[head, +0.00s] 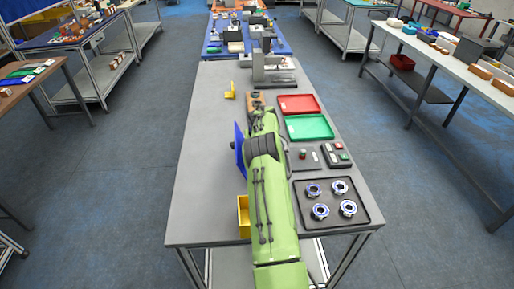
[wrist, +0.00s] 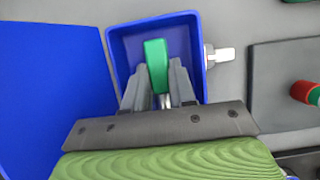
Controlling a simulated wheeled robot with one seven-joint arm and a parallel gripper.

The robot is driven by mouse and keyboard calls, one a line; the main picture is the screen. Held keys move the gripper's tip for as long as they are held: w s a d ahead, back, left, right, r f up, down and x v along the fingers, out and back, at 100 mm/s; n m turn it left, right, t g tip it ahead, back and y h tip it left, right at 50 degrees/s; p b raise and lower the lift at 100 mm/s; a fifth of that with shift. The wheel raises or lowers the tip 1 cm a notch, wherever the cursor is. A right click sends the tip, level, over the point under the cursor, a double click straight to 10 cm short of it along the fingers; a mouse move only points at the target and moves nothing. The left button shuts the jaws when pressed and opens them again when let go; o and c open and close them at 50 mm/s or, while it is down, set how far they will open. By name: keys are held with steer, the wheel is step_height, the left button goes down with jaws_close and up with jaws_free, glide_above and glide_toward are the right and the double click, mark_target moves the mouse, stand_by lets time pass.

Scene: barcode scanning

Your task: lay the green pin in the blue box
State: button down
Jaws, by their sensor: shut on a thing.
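The green pin (wrist: 156,62) is held between the two grey fingers of my gripper (wrist: 158,88) in the wrist view. My gripper is shut on it. The blue box (wrist: 120,55) is behind the pin in that view, and the pin and fingertips appear within its rim. I cannot tell how high the pin is above the box floor or whether it touches it. In the head view my green arm hides the gripper, the pin and the box.
A blue panel (head: 240,150) stands left of my arm, above a yellow bin (head: 243,215). To the right are a red tray (head: 299,104), a green tray (head: 309,127) and a black tray (head: 331,220) with several round parts. A red-and-green piece (wrist: 308,92) stands on a grey plate (wrist: 275,80).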

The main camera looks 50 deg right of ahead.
steer(key=shift+f, duration=0.25)
steer(key=c, duration=0.9)
jaws_free()
